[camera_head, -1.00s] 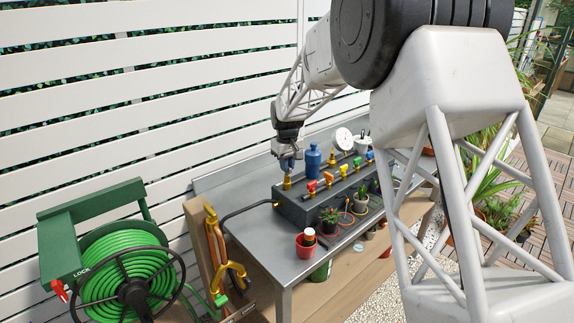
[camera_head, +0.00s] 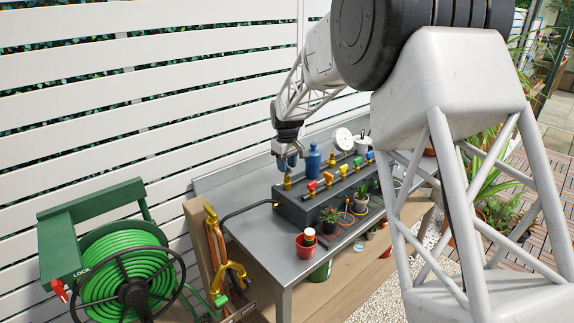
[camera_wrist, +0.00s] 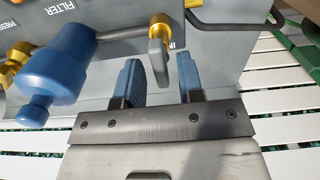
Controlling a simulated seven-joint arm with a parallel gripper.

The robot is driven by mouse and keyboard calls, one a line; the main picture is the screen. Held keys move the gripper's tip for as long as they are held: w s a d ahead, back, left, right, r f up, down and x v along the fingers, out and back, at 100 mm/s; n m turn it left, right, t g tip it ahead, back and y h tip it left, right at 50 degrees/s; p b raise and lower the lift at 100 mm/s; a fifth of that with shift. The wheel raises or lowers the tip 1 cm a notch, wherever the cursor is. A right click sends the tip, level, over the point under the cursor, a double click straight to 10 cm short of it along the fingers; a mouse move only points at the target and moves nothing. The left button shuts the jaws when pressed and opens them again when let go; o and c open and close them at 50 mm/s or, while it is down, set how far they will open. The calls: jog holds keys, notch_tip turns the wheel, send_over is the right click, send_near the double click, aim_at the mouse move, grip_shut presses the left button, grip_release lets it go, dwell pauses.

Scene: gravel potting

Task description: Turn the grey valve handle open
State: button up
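The grey valve handle (camera_wrist: 157,62) hangs from a brass fitting near the "IN" label in the wrist view. My gripper (camera_wrist: 160,72) is open, with one blue-padded finger on each side of the handle. A gap shows between the handle and each pad, so I cannot see any contact. In the head view my gripper (camera_head: 287,163) is just above the brass inlet fitting (camera_head: 287,183) at the left end of the grey manifold box (camera_head: 310,208). The grey handle is too small or hidden to make out there.
The blue filter (camera_wrist: 62,65) stands close beside my gripper. Red, orange and yellow valve handles run along the box. Small potted plants (camera_head: 330,220) and a red pot (camera_head: 306,245) stand in front on the grey table (camera_head: 262,240). A slatted fence (camera_head: 120,100) is behind.

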jog(key=shift+r, duration=0.1)
dwell(0.3)
jog(key=shift+r, duration=3.75)
jog(key=shift+s+r, duration=0.1)
jog(key=shift+s+d+r, duration=0.15)
jog(key=shift+s+d, duration=0.05)
jog(key=shift+d, duration=0.1)
jog(key=s+d+r+m+t, duration=0.15)
jog(key=s+d+r, duration=0.35)
jog(key=s+d, duration=0.5)
jog(key=s+d+r+m, duration=0.35)
jog(key=s+d, duration=0.25)
jog(key=s, duration=0.8)
jog(key=shift+s+d+f+m+t, duration=0.2)
jog(key=shift+s+d+f+m, duration=0.95)
jog(key=shift+s, duration=3.7)
jog(key=shift+s+d+f+m+t, duration=0.45)
jog(key=shift+s+d, duration=1.35)
jog(key=shift+s, duration=3.1)
jog(key=shift+s+d+f+m+g, duration=0.1)
jog(key=shift+s+d+f+m, duration=0.85)
jog(key=shift+s, duration=3.9)
